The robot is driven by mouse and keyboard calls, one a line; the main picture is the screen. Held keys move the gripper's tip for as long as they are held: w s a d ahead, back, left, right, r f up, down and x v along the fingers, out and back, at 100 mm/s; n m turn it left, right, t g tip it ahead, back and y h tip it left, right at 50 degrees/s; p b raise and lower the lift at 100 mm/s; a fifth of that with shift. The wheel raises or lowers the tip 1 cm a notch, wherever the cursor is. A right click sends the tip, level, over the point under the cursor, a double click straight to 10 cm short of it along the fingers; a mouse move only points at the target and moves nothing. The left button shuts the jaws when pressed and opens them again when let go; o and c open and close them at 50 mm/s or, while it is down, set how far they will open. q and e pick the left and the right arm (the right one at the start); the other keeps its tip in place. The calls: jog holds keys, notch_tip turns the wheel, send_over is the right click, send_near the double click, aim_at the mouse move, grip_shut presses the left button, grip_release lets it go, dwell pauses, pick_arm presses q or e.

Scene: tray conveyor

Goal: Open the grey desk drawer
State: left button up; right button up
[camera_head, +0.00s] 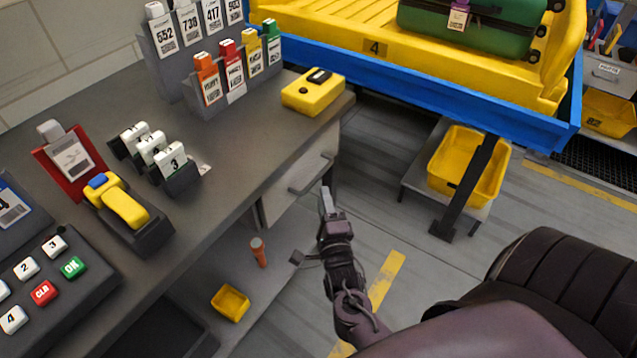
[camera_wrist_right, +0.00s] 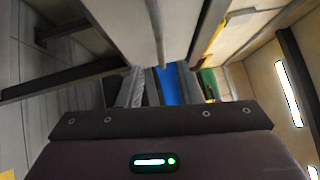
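The grey desk drawer (camera_head: 290,199) is under the right end of the desk, and its front looks flush with the desk frame. A bar handle (camera_head: 314,177) runs across the drawer front. My right gripper (camera_head: 326,200) is just in front of and slightly below the handle, apart from it. In the right wrist view, the two fingers of my right gripper (camera_wrist_right: 161,88) stand apart with nothing between them. The drawer front (camera_wrist_right: 130,25) and its handle (camera_wrist_right: 158,40) show above them. My left gripper is not in view.
The grey desk (camera_head: 240,140) carries a yellow box (camera_head: 313,93), card holders and a keypad (camera_head: 50,270). A yellow and blue conveyor (camera_head: 420,85) stands behind. A yellow bin (camera_head: 470,165) sits on a low stand. The floor around my right gripper is open.

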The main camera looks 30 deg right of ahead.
aim_at(318, 176)
jog(key=x, duration=0.7)
jog(key=shift+w+d+r, duration=0.15)
jog(key=shift+w+d, duration=0.05)
jog(key=shift+w, duration=0.15)
grip_shut()
